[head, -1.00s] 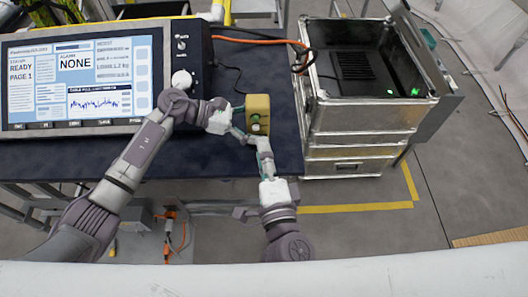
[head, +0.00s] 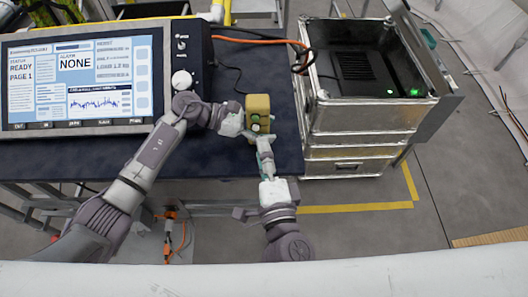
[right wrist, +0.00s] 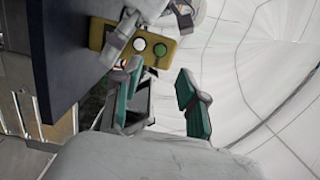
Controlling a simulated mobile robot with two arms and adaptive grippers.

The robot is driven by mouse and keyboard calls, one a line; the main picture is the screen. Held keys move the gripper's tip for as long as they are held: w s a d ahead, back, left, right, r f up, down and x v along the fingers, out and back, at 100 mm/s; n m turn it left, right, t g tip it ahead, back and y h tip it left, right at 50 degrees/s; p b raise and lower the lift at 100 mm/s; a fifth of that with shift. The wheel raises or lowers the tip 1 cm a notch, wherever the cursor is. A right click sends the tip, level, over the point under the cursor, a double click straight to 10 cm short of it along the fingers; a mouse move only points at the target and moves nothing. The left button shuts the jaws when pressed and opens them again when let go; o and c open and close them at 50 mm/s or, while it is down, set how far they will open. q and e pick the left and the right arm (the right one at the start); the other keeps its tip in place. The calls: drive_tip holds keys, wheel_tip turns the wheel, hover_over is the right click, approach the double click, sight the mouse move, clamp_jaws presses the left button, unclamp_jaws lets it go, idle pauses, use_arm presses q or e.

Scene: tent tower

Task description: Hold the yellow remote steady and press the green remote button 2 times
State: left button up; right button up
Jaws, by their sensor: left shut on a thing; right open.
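The yellow remote (head: 258,104) is held up over the front right part of the dark table. In the right wrist view the yellow remote (right wrist: 103,36) shows a white button (right wrist: 140,44) and a green button (right wrist: 160,49) side by side. My left gripper (head: 244,126) is shut on the remote, its fingers crossing the remote's face beside the white button. My right gripper (head: 262,138) is just in front of the remote in the head view. In the right wrist view my right gripper (right wrist: 160,94) is open, its teal pads apart with nothing between them, the green button beyond them.
A large monitor panel (head: 80,85) with a white knob stands on the dark table (head: 215,160) at left. An open metal case (head: 318,112) with a black device (head: 365,72) stands at right. An orange cable (head: 250,40) runs behind.

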clamp_jaws()
idle(1.3)
